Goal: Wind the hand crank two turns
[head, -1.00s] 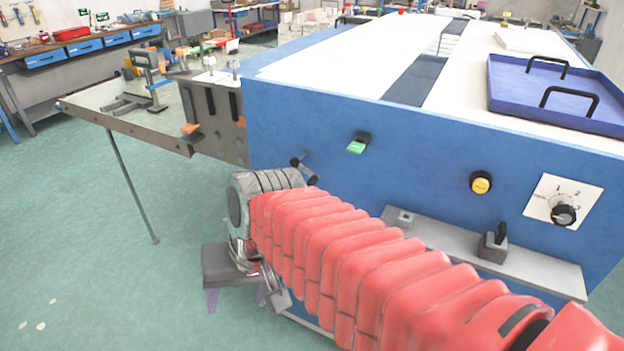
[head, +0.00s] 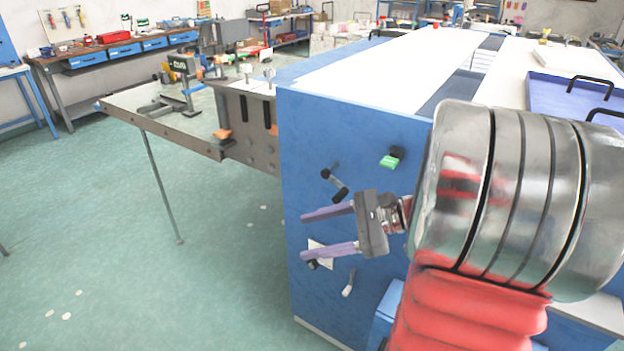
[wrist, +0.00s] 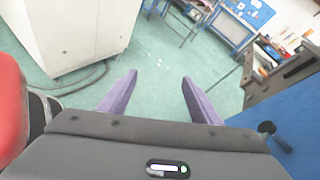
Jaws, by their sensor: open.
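The hand crank (head: 334,184) is a dark arm with a cylindrical grip on the blue front panel of the machine (head: 330,130), near the panel's left edge. My gripper (head: 303,237) has purple fingers pointing left in the head view. They are spread apart with nothing between them. In that view the upper finger lies just below the crank's grip; I cannot tell the depth gap. In the wrist view the open fingers (wrist: 159,76) point over green floor, and a dark crank-like part (wrist: 275,135) shows at the right, outside them.
A green switch (head: 390,160) sits right of the crank. Below, a white plate with a dark knob (head: 316,258) and a small lever (head: 348,285) are partly near my lower finger. A side table (head: 160,105) juts out left.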

